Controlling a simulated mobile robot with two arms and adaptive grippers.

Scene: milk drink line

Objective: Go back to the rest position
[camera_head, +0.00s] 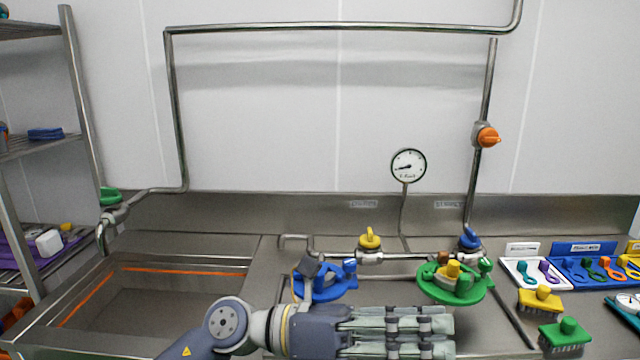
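My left gripper (438,335) reaches in from the lower left and lies level across the bottom middle of the head view, pointing right. Its grey fingers lie side by side with a narrow dark line between them. From this angle I cannot tell whether they are apart or closed. No object shows in the fingers. The gripper is in front of a blue round fitting (325,283) and a green round fitting (462,289) on the steel counter. My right gripper is not in view.
A steel sink basin (170,310) lies at left, beside a wire shelf (36,146). Pipes carry a gauge (408,165) and an orange valve (487,137). At right are a white tray (508,275), a blue tray (572,277), a yellow brush (540,299) and a green brush (565,333).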

